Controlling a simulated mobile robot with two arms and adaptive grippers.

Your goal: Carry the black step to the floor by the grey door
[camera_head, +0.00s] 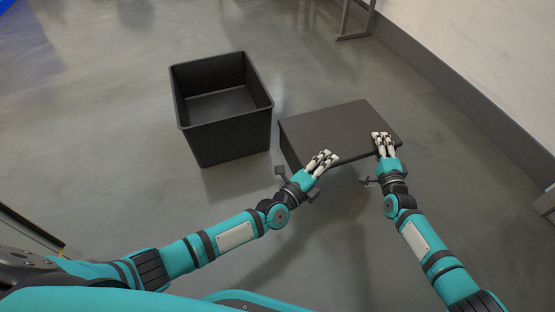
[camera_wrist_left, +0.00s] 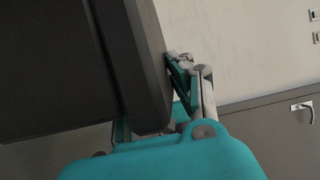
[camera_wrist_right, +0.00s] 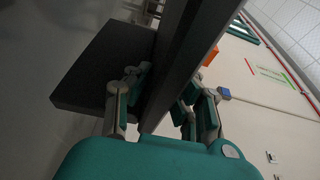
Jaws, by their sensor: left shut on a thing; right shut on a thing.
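The black step (camera_head: 328,130) is a dark box with a flat top, right of centre in the head view. My left gripper (camera_head: 322,160) is shut on its near edge, at the near left part. My right gripper (camera_head: 382,143) is shut on the step near its right end. The step also fills much of the left wrist view (camera_wrist_left: 70,60) and crosses the right wrist view (camera_wrist_right: 185,60) between the fingers. Whether its underside touches the floor is hidden. A grey surface with a door-type handle (camera_wrist_left: 302,107) shows in the left wrist view; I cannot tell if it is the grey door.
An open, empty-looking black bin (camera_head: 222,140) stands on the floor close left of the step. A pale wall with a dark skirting (camera_head: 460,85) runs along the right. A metal frame leg (camera_head: 354,36) stands at the top. Grey floor (camera_head: 90,130) at the left is clear.

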